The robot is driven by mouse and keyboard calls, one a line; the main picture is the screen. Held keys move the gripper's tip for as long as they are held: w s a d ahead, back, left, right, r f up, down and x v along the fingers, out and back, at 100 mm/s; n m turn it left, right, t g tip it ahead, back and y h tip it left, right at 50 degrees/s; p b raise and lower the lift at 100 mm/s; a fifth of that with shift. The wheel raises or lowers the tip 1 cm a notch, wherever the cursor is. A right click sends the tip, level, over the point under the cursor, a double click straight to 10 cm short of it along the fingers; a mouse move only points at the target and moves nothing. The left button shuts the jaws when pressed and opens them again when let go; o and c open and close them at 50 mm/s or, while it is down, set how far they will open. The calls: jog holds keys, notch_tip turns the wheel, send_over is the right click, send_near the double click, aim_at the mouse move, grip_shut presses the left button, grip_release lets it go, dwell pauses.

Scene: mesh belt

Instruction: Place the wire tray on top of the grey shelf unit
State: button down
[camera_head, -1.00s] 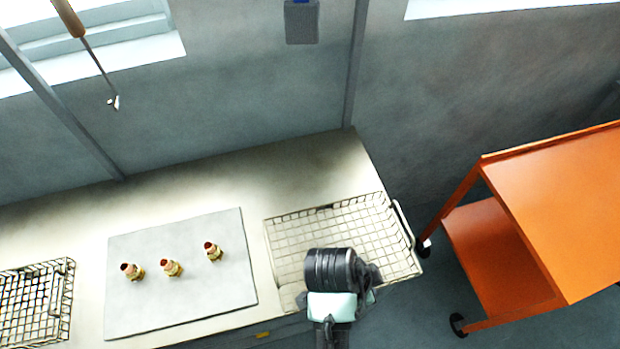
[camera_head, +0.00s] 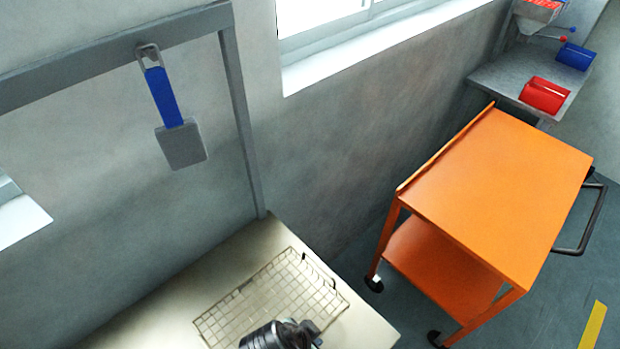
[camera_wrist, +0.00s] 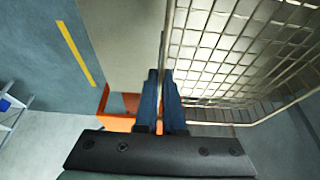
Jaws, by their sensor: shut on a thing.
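The wire tray (camera_head: 262,290) is a shallow pale wire-mesh basket, seen over the right end of the cream worktop in the head view. Whether it touches the top cannot be told there. In the wrist view its mesh (camera_wrist: 245,45) fills the upper right. My gripper (camera_wrist: 162,88) is shut on the tray's rim, with blue fingers close together. In the head view only part of my wrist shows at the bottom edge, and it hides the tray's near side. A grey shelf (camera_head: 505,82) with red and blue bins stands at the upper right; its lower part is mostly hidden.
An orange trolley (camera_head: 495,190) stands on the floor right of the worktop (camera_head: 175,310), with a gap between. A red bin (camera_head: 545,95) and a blue bin (camera_head: 575,56) occupy the shelf. A blue-handled tool (camera_head: 175,120) hangs from a grey rail.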

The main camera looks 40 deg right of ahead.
jog(key=shift+w+f+p, duration=0.1)
jog(key=shift+f+p, duration=0.2)
jog(key=shift+f, duration=2.5)
jog(key=shift+f, duration=0.25)
jog(key=c, duration=1)
grip_release()
jog(key=shift+r, duration=0.2)
jog(key=b+v, duration=0.1)
jog(key=v, duration=1.1)
jog(key=shift+r, duration=0.1)
